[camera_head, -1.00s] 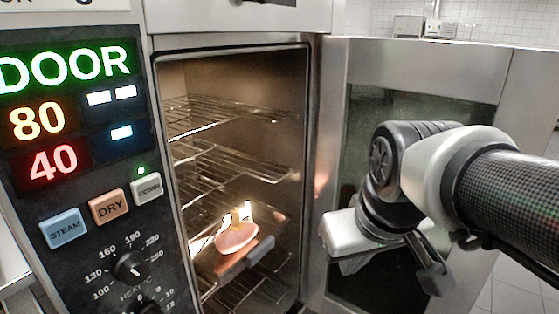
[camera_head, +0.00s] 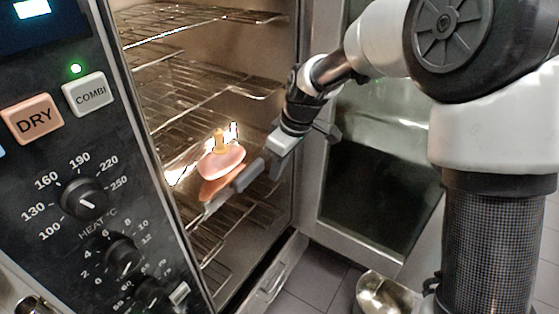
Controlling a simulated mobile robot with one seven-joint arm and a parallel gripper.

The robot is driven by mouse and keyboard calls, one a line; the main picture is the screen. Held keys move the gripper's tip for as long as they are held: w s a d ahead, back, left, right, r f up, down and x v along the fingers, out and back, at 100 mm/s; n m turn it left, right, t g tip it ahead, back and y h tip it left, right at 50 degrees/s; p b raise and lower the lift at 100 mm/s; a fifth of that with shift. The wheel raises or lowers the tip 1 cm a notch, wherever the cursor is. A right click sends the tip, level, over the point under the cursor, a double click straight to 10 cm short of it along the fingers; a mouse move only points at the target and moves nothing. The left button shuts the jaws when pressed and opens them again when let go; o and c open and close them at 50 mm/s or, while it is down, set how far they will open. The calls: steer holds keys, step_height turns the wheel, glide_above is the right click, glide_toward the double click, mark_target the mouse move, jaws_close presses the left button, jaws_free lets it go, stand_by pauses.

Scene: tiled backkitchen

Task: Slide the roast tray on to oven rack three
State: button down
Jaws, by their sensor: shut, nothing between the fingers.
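The roast tray (camera_head: 215,204) is inside the open oven, at a lower level below several wire racks. A pink roast (camera_head: 221,163) with an upright yellow piece sits on it. A grey bar-like handle (camera_head: 248,176) is at the tray's front edge, towards the opening. My gripper (camera_head: 276,168) is shut and empty, just right of the handle at the oven mouth. I cannot tell whether it touches the handle. The oven racks (camera_head: 205,72) run above and below the tray. I cannot tell which one bears it.
The oven door (camera_head: 385,205) stands open on the right, behind my arm. The control panel (camera_head: 100,200) with knobs and buttons is at the left. A shiny metal container (camera_head: 383,293) stands low at the bottom right.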

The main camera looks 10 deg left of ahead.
steer(key=w+a+f, duration=0.2)
steer(key=a+f, duration=0.3)
steer(key=f, duration=0.1)
steer(key=shift+w+a+f+p, duration=0.15)
steer(key=shift+p, duration=0.15)
